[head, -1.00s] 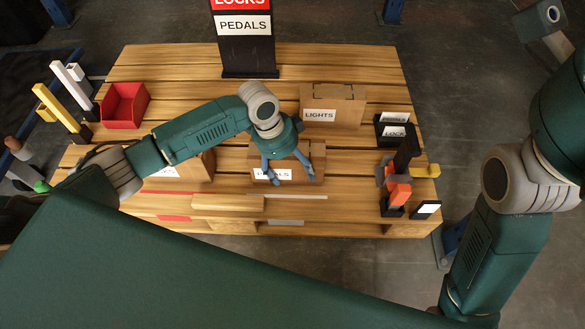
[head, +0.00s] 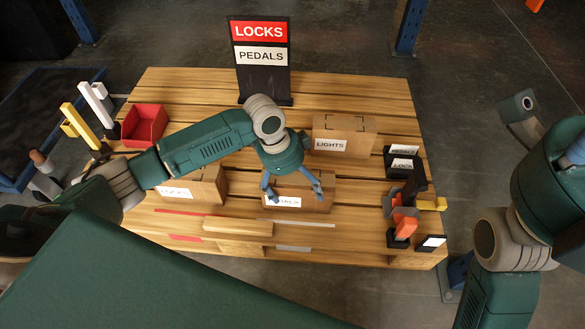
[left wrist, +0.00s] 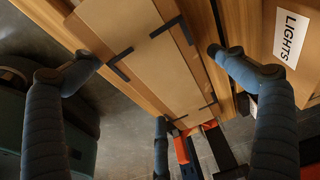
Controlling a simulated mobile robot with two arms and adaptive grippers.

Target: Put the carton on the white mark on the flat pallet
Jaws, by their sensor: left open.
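A brown carton with a partly covered white label ending in "ALS" (head: 325,201) sits on the wooden flat pallet (head: 350,95), near its front middle. My left gripper (head: 295,194) is directly over this carton, open, its fingers spread across the carton's top. In the left wrist view the fingers (left wrist: 160,85) stand around a taped carton top (left wrist: 150,58), with no grip visible. Thin white strips lie on the pallet in front of the carton, one on the front edge (head: 305,249).
A LIGHTS carton (head: 345,125) stands behind, another carton (head: 208,183) to the left. A wood block (head: 238,228) lies in front, beside red strips (head: 185,238). A red bin (head: 145,122), a LOCKS/PEDALS sign (head: 262,58), black bins (head: 403,165) and an orange tool (head: 404,218) stand around.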

